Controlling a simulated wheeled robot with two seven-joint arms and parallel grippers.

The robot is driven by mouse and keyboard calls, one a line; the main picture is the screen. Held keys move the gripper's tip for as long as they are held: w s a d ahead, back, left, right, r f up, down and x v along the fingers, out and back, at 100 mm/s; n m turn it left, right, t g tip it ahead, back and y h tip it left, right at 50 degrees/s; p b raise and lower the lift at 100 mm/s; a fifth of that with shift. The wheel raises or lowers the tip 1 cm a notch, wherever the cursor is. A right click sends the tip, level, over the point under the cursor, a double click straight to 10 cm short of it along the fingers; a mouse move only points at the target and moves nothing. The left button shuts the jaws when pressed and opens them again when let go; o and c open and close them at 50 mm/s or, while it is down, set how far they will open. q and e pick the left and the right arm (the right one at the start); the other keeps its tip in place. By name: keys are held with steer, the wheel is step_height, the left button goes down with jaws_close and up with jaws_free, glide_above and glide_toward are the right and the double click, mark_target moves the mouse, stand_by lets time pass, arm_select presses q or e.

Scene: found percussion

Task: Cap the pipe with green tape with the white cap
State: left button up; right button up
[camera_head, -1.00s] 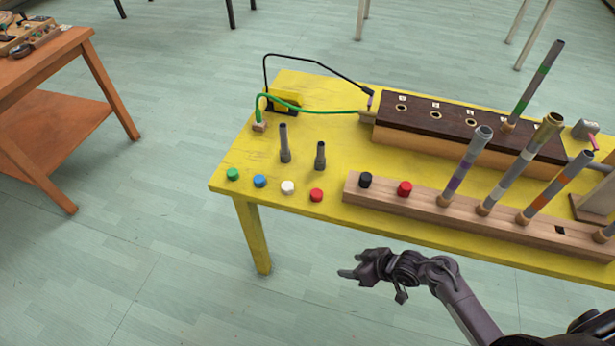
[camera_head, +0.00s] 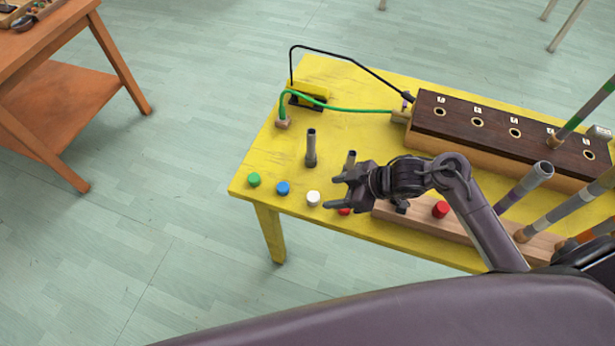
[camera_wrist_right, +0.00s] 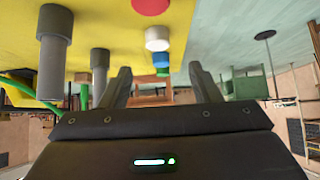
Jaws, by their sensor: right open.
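The white cap (camera_head: 313,198) stands on the yellow table near its front left edge, between the blue and red caps. It also shows in the right wrist view (camera_wrist_right: 157,38). The pipe with green tape (camera_head: 588,112) stands tilted in the dark-topped wooden box at the right; its top end is cut off by the picture's edge. My right gripper (camera_head: 334,191) is open and empty, just right of the white cap and apparently above the table. In its wrist view the open fingers (camera_wrist_right: 160,80) hold nothing. My left gripper is not in view.
Green (camera_head: 254,180), blue (camera_head: 283,188) and red (camera_head: 441,209) caps stand nearby; another red cap is partly hidden by my gripper. Two short grey tubes (camera_head: 311,148) stand behind. A wooden rack (camera_head: 475,225) holds several taped pipes. A green cable (camera_head: 350,109) runs to the box (camera_head: 455,145).

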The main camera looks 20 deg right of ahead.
mark_target(314, 196)
steer(key=shift+w+a+f, duration=0.45)
steer(key=shift+w+f, duration=0.05)
steer(key=shift+w, duration=0.1)
steer(key=shift+w+a+f, duration=0.1)
steer(key=shift+a+f, duration=0.6)
steer(key=shift+f, duration=0.3)
steer(key=x, duration=0.2)
steer(key=shift+w+f+p, duration=0.2)
steer(key=shift+f+p, duration=0.1)
steer(key=shift+f, duration=0.1)
steer(key=shift+w+a+f, duration=0.15)
steer(key=shift+f, duration=0.2)
steer(key=c, duration=1)
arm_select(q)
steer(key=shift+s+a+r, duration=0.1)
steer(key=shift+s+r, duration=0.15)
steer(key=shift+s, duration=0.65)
arm_select(e)
steer(key=shift+c, duration=0.3)
